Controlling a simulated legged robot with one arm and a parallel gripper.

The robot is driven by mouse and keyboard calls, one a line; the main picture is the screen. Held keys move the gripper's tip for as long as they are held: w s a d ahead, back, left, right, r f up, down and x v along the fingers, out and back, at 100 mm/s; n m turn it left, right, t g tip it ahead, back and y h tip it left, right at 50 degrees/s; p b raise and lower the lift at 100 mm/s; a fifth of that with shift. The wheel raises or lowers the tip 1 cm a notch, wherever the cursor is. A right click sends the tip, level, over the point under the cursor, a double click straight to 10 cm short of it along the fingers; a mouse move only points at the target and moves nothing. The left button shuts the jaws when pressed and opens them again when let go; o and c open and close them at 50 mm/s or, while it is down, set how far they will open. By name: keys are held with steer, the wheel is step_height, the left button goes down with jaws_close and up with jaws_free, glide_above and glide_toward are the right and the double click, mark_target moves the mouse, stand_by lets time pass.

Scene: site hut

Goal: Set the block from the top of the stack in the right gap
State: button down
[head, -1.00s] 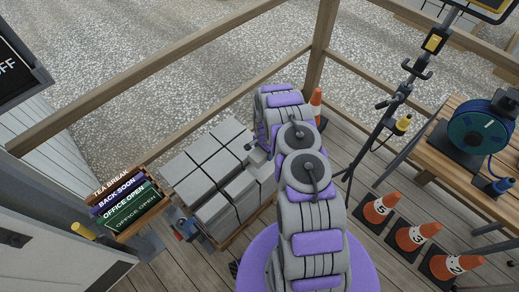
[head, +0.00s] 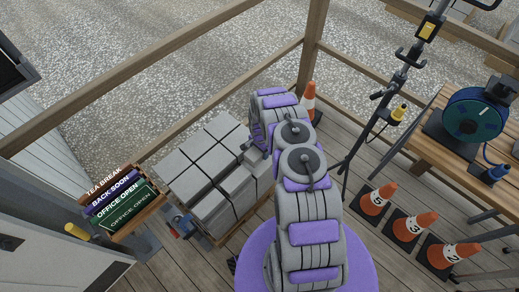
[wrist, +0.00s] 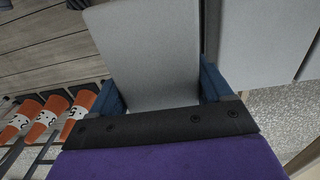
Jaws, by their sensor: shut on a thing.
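My gripper (wrist: 161,90) is shut on a grey block (wrist: 148,45), with one blue finger on each side of it. In the head view the gripper is at the right side of the stack, mostly hidden behind my own arm. The stack of grey blocks (head: 191,171) stands on a pallet left of my arm, with dark seams between its blocks. A block (head: 234,181) sits near the stack's front middle. The right part of the stack is partly covered by my arm, so I cannot tell whether the held block touches it or how the right gap lies.
A sign rack (head: 117,207) stands left of the stack. Numbered orange cones (head: 407,224) stand at the right, and another cone (head: 309,98) is behind my arm. A stand (head: 370,135) and a wooden bench (head: 456,104) are at the right. Wooden rails (head: 305,60) enclose the deck.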

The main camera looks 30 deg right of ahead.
steer(key=shift+d+f+b, duration=0.1)
steer(key=shift+f+b, duration=1.15)
steer(key=shift+f, duration=2.3)
jaws_free()
step_height(320, 180, up, 17)
steer(key=p, duration=0.3)
steer(key=shift+r, duration=0.15)
